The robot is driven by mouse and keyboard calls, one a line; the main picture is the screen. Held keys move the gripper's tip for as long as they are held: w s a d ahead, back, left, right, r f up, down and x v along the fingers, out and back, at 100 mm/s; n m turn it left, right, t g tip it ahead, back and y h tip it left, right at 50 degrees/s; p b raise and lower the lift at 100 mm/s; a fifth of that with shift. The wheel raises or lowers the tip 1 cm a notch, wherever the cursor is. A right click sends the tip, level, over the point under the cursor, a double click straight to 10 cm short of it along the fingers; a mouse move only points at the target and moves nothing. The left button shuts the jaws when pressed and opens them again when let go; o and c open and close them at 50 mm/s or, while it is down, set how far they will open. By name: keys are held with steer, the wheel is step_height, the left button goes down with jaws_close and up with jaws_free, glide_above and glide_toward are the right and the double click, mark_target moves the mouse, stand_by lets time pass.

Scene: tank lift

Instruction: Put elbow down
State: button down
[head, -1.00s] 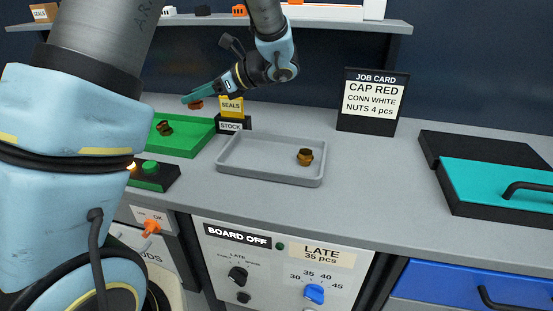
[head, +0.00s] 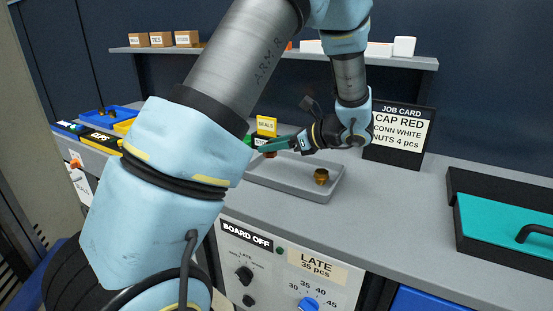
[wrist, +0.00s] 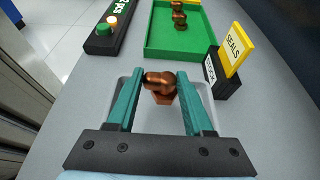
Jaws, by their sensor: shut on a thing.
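A copper-coloured elbow (wrist: 160,82) with a hex end is between my teal fingers. My gripper (wrist: 161,76) is shut on it. In the head view, my gripper (head: 264,148) is above the far left part of the grey tray (head: 290,192), with the elbow (head: 270,155) partly showing beneath the fingers. A brass-brown fitting (head: 321,177) stands in the tray's right part. In the wrist view, the green tray (wrist: 152,40) lies beyond the fingers with several copper fittings (wrist: 179,16). My arm hides most of the green tray in the head view.
A black job card (head: 400,135) stands behind the grey tray. A teal-lidded case (head: 500,225) is at right. The counter between is clear.

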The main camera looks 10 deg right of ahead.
steer(key=shift+f+p, duration=0.3)
steer(key=shift+f, duration=1.65)
steer(key=shift+f, duration=0.1)
steer(key=shift+c, duration=1.5)
jaws_free()
steer(key=b+v, duration=0.2)
steer(key=v, duration=0.9)
steer(key=shift+d, duration=0.15)
steer(key=shift+s+d+r, duration=0.15)
steer(key=shift+s+r, duration=0.05)
steer(key=shift+r, duration=0.1)
steer(key=shift+s, duration=0.1)
